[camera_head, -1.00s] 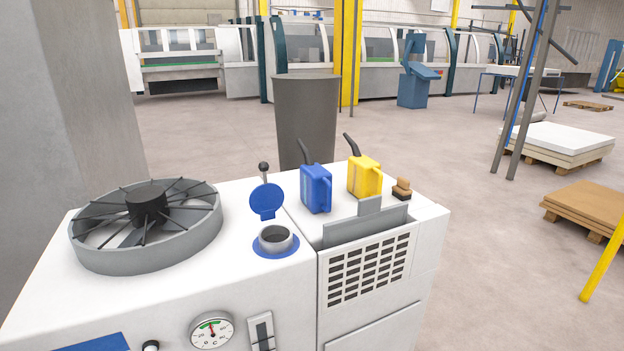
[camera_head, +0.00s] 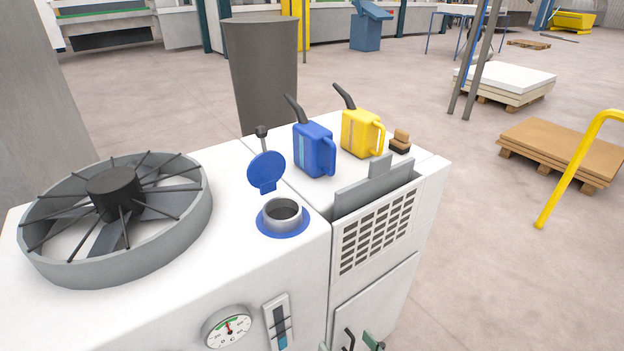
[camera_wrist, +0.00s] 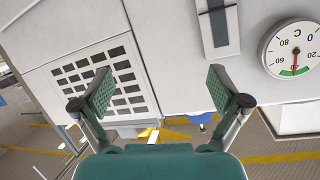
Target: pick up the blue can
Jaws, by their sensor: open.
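The blue can (camera_head: 314,150) stands upright on the white machine top, with a dark spout pointing up to the left and a handle on its right. A yellow can (camera_head: 361,133) stands just right of and behind it. My gripper (camera_wrist: 160,90) is open and empty in the wrist view, in front of the machine's front face. The fingertips (camera_head: 362,342) just show at the bottom edge of the head view, below and in front of the blue can. The blue can is not in the wrist view.
An open filler neck (camera_head: 283,213) with a raised blue lid (camera_head: 267,171) and a lever is left of the can. A large fan ring (camera_head: 117,217) fills the left. An upright grey plate (camera_head: 375,190) stands in front of the cans. A brush (camera_head: 400,142) lies right. A grey bin (camera_head: 262,75) stands behind.

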